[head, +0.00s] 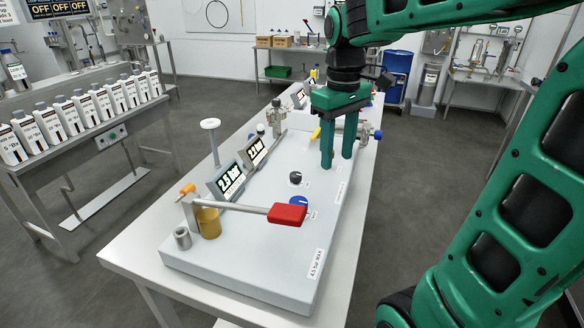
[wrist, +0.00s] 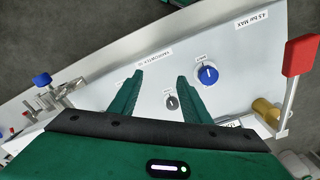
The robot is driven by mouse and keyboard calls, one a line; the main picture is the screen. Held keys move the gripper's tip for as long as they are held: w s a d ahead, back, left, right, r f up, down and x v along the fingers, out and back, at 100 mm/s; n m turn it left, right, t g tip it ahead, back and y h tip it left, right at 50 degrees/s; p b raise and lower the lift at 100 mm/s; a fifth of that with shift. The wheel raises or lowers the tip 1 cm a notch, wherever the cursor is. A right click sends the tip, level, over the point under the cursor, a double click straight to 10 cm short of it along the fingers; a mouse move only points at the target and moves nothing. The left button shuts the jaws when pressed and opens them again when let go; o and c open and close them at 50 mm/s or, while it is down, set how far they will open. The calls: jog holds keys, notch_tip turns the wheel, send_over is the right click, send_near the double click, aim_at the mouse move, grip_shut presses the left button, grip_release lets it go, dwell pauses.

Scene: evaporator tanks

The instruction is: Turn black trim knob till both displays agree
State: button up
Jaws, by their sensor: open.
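The black trim knob (head: 295,177) sits on the grey panel (head: 260,276), behind the blue knob (head: 297,202) in the head view. In the wrist view the black knob (wrist: 171,102) shows between the two fingers, closer to the right one, with a white pointer mark. My gripper (head: 337,166) is open and empty, with its green fingers pointing down to the right of the black knob; I see no contact. The near display (head: 228,180) seems to read 2.5 bar. The far display (head: 255,151) seems to read 2.1 bar; its digits are small.
A red-ended lever (head: 287,214) reaches across the panel's near part and partly covers the blue knob. A brass cylinder (head: 208,223) stands at the panel's left edge. Valves and pipes (head: 350,130) stand behind my gripper. The panel's near right part is clear.

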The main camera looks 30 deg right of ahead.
aim_at(296, 174)
jog(key=w+a+r+n, duration=0.3)
jog(key=w+a+n, duration=0.25)
jog(key=w, duration=0.25)
jog(key=shift+m, duration=0.45)
jog(key=f, duration=1)
jog(key=shift+a+f, duration=0.35)
jog(key=c, duration=1)
